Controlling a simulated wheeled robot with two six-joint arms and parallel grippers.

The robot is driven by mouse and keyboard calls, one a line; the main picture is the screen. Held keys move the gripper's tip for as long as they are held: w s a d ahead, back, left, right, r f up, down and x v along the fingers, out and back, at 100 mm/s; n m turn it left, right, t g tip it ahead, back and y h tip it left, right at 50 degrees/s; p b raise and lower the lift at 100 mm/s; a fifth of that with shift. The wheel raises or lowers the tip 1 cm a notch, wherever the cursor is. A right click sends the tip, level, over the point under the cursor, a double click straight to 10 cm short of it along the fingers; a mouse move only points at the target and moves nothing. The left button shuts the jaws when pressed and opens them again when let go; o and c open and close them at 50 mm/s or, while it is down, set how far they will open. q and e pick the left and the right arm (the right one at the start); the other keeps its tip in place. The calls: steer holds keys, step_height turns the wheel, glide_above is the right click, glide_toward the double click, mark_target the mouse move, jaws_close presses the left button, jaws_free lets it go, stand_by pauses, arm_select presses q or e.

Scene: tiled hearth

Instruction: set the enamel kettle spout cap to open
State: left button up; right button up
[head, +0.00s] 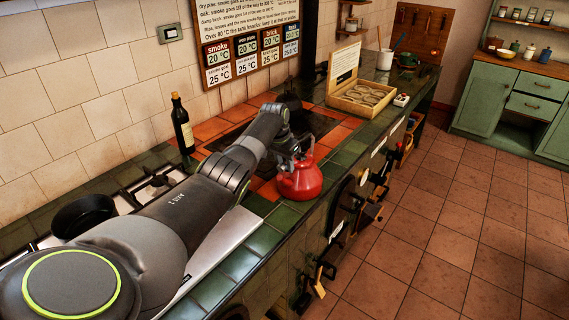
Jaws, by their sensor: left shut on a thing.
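A red enamel kettle (300,180) stands on the tiled hearth top, near its front edge. My left arm reaches in from the lower left, and my left gripper (299,154) is at the top of the kettle. The gripper is shut on a part there, but the fingers and wrist hide which part it is. The spout cap cannot be made out at this size, so its position cannot be told. My right gripper is not in view.
A dark bottle (182,124) stands left of the arm by the wall. A black pan (83,215) sits on the hob behind the arm. An open wooden box (361,95) lies beyond the kettle. The tiled floor (450,230) at right is clear.

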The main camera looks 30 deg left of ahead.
arm_select(q)
steer(key=o, duration=1)
steer(key=shift+r, duration=0.6)
steer(key=b+v, duration=0.2)
steer(key=v, duration=1.4)
steer(key=shift+s+r, duration=0.1)
